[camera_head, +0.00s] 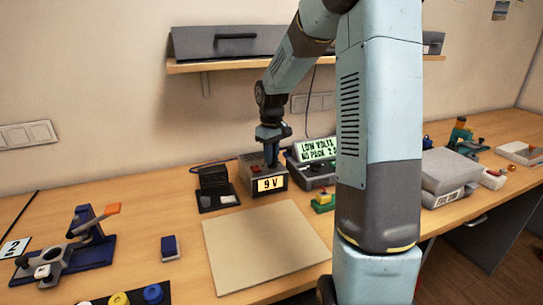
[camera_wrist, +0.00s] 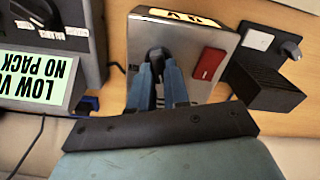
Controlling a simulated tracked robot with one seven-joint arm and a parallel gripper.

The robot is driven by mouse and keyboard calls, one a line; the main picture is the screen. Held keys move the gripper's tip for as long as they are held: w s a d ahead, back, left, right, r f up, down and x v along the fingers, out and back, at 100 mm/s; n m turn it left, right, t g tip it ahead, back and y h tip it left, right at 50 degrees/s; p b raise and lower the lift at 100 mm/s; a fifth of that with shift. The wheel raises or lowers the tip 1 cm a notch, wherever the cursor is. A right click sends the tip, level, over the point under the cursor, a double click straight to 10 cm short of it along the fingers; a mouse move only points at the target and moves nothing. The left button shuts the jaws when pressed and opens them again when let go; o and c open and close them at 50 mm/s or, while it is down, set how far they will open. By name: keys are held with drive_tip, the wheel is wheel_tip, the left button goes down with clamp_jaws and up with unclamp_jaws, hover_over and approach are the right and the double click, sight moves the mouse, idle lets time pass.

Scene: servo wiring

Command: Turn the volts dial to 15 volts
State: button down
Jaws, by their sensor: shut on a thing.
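The power supply is a grey box with a lit display (camera_head: 271,184) reading 9 V, near the back of the bench in the head view. In the wrist view its metal top (camera_wrist: 191,49) carries a dark dial (camera_wrist: 157,54) and a red switch (camera_wrist: 209,64). My gripper (camera_wrist: 159,68) comes down from above, and its two blue fingers are shut on the dial, one on each side. The dial's pointer and any scale marks are hidden or too small to read. In the head view my gripper (camera_head: 271,160) hides the dial.
Beside the supply on the right stands a tester with a green screen (camera_head: 315,149) reading LOW VOLTS, NO PACK. A black block on a plate (camera_head: 213,187) stands on the left. A beige mat (camera_head: 265,245) lies in front, clear. Grey boxes (camera_head: 450,173) sit farther right.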

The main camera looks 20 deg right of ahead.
drive_tip(key=shift+m, duration=0.4)
drive_tip(key=m, duration=0.3)
drive_tip(key=shift+d+m, duration=0.1)
drive_tip(key=shift+m, duration=0.3)
drive_tip(key=m, duration=0.3)
drive_tip(key=shift+d, duration=0.1)
drive_tip(key=m, duration=0.4)
drive_tip(key=shift+d, duration=0.1)
drive_tip(key=m, duration=0.4)
drive_tip(key=shift+m, duration=0.3)
drive_tip(key=c, duration=1.1)
unclamp_jaws()
drive_tip(key=shift+s, duration=0.1)
drive_tip(key=shift+r, duration=0.1)
